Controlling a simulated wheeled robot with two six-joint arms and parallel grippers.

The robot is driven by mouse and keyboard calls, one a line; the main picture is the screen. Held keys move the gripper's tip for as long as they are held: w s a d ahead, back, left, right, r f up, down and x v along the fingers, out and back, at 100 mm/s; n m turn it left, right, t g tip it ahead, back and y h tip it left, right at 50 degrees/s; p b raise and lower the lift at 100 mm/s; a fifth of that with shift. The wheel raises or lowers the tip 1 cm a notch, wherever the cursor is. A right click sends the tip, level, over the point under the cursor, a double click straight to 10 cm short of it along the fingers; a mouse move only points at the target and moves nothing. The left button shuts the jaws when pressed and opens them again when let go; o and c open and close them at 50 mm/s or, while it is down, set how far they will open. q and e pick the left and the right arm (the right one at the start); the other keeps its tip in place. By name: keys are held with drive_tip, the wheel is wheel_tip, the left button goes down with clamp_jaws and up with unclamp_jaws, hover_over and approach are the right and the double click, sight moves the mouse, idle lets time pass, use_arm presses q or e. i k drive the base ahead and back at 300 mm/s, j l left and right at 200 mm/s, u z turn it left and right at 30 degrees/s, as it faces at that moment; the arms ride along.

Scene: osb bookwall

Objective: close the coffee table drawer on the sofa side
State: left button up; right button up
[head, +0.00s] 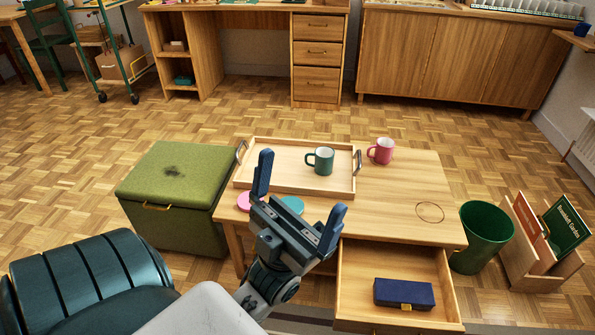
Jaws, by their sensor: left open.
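The wooden coffee table (400,205) stands in the middle of the head view. Its drawer (358,275) is pulled well out on the near side, toward me. A dark blue box (403,292) with a small gold clasp lies inside the drawer. The lower edge of the drawer front is cut off by the picture. My left gripper (302,184) is open and empty, with blue fingers pointing up. It shows in front of the table's near left part, left of the drawer, and no contact is visible. My right gripper is not in view.
A tray (280,179) with a green mug (320,161) and a pink mug (381,151) are on the table. A green storage ottoman (180,185) stands left, a teal seat (75,280) lower left. A green bin (481,238) and a book crate (545,275) stand right.

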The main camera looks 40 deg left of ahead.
sight(359, 262)
drive_tip(key=i+l+u, duration=0.25)
drive_tip(key=u, duration=0.2)
drive_tip(key=l+u, duration=0.75)
drive_tip(key=l, duration=0.2)
drive_tip(key=l+u, duration=0.4)
drive_tip(key=k+l+u, duration=0.2)
drive_tip(key=l+u, duration=0.15)
drive_tip(key=k+l+u, duration=0.2)
drive_tip(key=l+u, duration=0.2)
drive_tip(key=l, duration=0.1)
